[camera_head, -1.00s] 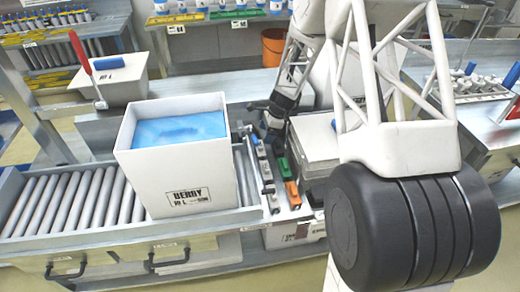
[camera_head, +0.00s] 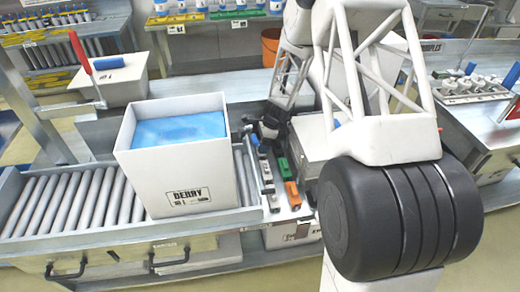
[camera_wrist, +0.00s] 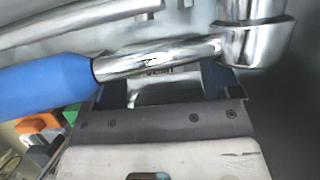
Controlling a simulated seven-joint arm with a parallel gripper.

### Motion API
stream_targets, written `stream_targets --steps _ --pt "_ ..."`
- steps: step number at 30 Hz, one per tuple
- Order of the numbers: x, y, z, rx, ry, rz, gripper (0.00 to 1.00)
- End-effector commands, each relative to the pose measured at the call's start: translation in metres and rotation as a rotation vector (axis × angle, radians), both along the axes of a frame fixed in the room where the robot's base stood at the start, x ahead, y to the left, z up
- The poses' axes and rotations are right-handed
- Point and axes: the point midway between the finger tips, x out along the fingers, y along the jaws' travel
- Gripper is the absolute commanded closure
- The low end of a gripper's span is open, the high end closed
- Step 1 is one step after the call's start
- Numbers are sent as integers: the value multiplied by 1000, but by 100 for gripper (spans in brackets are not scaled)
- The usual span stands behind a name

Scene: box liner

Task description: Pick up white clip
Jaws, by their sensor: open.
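Pale clips (camera_head: 267,173) stand in a row along the left of a narrow tray (camera_head: 305,211), right of the white box. I cannot tell which one is the white clip of the task. My gripper (camera_head: 268,132) is at the far end of this row, partly hidden in shadow. In the wrist view my gripper (camera_wrist: 163,84) is open, with its dark fingers apart. A shiny metal tool with a blue handle (camera_wrist: 45,88) crosses in front of the fingers. A clip cannot be clearly seen between them.
Green (camera_head: 282,166) and orange (camera_head: 292,194) clips sit beside the pale ones. A white box (camera_head: 190,185) with a blue liner (camera_head: 180,129) stands on the roller conveyor (camera_head: 75,205) to the left. A grey case (camera_head: 313,140) stands close on the right.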

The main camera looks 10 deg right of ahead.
Motion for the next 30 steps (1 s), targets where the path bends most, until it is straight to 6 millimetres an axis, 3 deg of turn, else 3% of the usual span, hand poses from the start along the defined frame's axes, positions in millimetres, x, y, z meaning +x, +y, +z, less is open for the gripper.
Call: stream_targets --steps 15,25,30 --pt "0 0 0 0 0 0 17" --pt "0 0 0 0 0 0 68" --pt "0 0 0 0 0 0 70"
